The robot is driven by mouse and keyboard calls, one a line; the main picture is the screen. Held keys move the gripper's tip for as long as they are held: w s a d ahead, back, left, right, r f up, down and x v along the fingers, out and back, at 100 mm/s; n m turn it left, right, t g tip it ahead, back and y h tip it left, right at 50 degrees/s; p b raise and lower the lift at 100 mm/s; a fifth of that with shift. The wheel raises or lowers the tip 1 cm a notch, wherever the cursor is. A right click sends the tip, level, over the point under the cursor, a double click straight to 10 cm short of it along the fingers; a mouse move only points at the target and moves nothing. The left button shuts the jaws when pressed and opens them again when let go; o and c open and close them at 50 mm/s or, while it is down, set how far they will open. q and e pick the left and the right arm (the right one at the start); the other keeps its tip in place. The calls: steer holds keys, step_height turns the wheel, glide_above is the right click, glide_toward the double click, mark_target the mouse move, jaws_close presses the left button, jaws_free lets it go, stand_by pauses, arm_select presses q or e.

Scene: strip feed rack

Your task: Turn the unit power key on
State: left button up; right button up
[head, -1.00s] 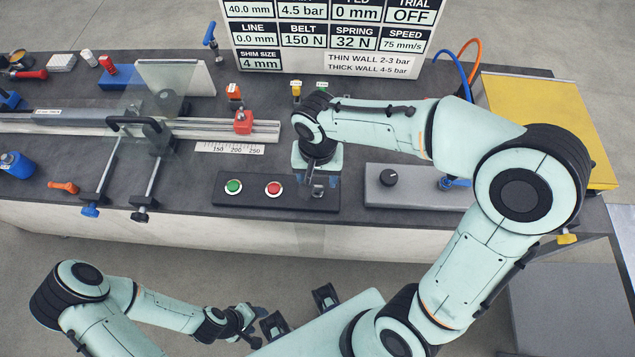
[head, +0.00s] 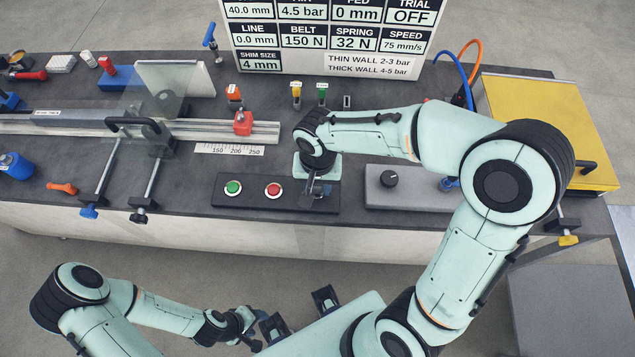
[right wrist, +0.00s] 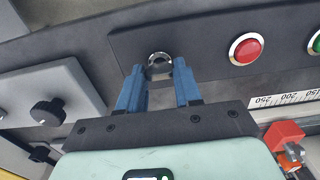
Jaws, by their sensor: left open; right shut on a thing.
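The black control panel (head: 255,197) carries a green button (head: 233,187), a red button (head: 273,189) and, at its right end, the key switch. In the right wrist view the round metal key switch (right wrist: 160,65) shows between my fingertips; the key itself is mostly hidden by the fingers. My right gripper (head: 318,192) is over the panel's right end, and its blue fingers (right wrist: 160,82) are shut on the key. My left gripper (head: 256,330) is open and empty, low in front of the bench, away from the panel.
A grey box with a black knob (head: 389,178) stands right of the panel. The display board (head: 330,35) at the back reads TRIAL OFF.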

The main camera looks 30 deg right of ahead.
steer(key=n, duration=0.8)
steer(key=shift+n, duration=0.3)
steer(key=n, duration=0.4)
steer(key=shift+p, duration=0.3)
arm_select(q)
steer(key=shift+w+r+p, duration=0.4)
steer(key=shift+w+r, duration=0.05)
steer(key=shift+r, duration=0.35)
arm_select(e)
steer(key=n, duration=0.5)
steer(key=o, duration=1.1)
steer(key=shift+c, duration=0.2)
